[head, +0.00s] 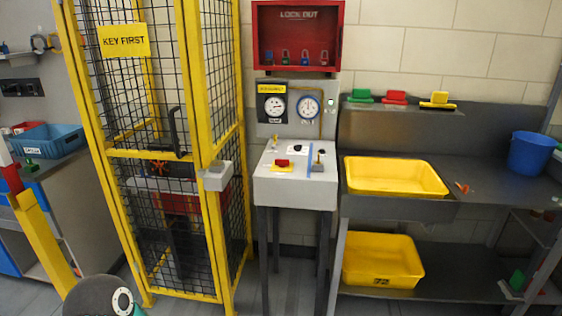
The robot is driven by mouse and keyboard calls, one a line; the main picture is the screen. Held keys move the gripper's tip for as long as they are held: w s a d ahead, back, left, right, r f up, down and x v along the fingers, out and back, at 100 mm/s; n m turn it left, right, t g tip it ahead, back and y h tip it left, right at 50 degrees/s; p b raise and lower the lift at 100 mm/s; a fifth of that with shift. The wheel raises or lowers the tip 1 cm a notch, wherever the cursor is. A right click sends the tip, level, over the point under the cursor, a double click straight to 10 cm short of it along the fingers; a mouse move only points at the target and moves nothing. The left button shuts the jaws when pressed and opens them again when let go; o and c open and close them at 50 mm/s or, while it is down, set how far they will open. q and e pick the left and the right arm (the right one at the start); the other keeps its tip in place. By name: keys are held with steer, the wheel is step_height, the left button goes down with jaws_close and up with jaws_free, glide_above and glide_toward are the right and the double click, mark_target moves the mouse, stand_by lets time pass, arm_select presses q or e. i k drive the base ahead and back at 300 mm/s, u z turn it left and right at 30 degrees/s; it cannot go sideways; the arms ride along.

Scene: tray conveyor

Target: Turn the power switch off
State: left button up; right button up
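A grey control console (295,190) on dark legs stands in the middle of the head view. On its sloped top is a red control on a yellow plate (282,165). To its right, past a blue stripe, is a small lever-like control (318,160). A small yellow piece (273,144) and dark knobs sit near the back edge. I cannot tell which of these is the power switch, or its position. Two round gauges (290,105) are on the panel behind. Neither of my grippers shows.
A yellow mesh cage (211,200) with a "KEY FIRST" sign stands left of the console. A red lockout box (297,75) hangs above. To the right, a grey bench (480,175) bears a yellow tray (395,192) and a blue bucket (531,153).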

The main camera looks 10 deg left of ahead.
mark_target(282, 163)
steer(key=z, duration=0.9)
steer(key=i, duration=1.2)
steer(key=z, duration=0.4)
steer(key=i, duration=0.6)
steer(key=u, duration=2.75)
steer(key=i, duration=0.5)
steer(key=u, duration=0.1)
